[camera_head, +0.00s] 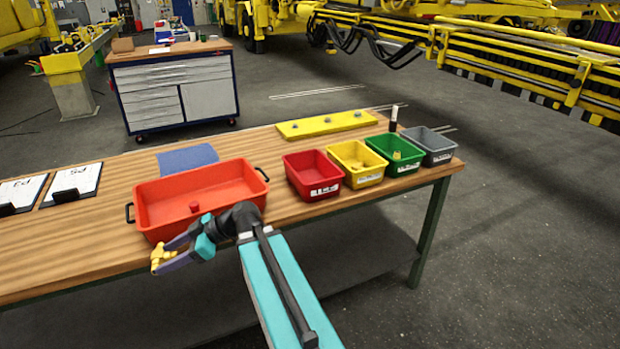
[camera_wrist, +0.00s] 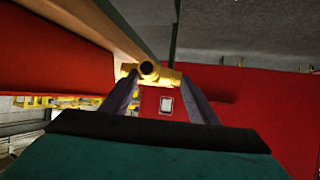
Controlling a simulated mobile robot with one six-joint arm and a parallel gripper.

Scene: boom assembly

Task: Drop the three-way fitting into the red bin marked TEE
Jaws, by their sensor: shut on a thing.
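A brass-coloured three-way fitting (camera_head: 160,258) is held between the fingertips of my gripper (camera_head: 166,256). My gripper is shut on it, in front of the orange tray and near the table's front edge. In the wrist view the fitting (camera_wrist: 149,73) sits between the two fingers (camera_wrist: 157,88), with one dark round opening facing the camera. The red bin (camera_head: 312,176) stands on the table to the right, apart from my gripper. It has a white label on its front, too small to read surely. Its inside looks empty.
The orange tray (camera_head: 150,203) holds a small red piece (camera_head: 195,207). A yellow bin (camera_head: 370,180), a green bin (camera_head: 408,167) and a grey bin (camera_head: 440,158) stand right of the red bin. Clipboards (camera_head: 85,180) are at left.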

